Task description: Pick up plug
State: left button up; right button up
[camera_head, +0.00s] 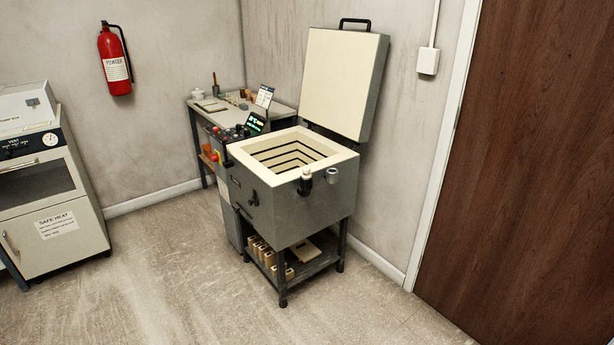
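The open kiln (300,205) stands in the middle of the room with its thick lid (342,80) raised. A small pale piece with a dark lower part (305,183), which looks like the plug, sits at the kiln's front rim. A short grey cylindrical holder (332,175) is fixed to the right of it, apart from it. At this size I cannot tell how the plug is seated. Neither of my grippers is in view.
A control box with a lit screen (256,123) stands left of the kiln, before a work table (283,103). A cream oven cabinet (60,215) is at the left. The floor (170,285) in front is clear.

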aim_at(306, 174)
jog(key=i+l, duration=0.25)
jog(key=i, duration=0.25)
jog(key=i+l, duration=0.25)
jog(key=i, duration=0.25)
jog(key=u, duration=0.05)
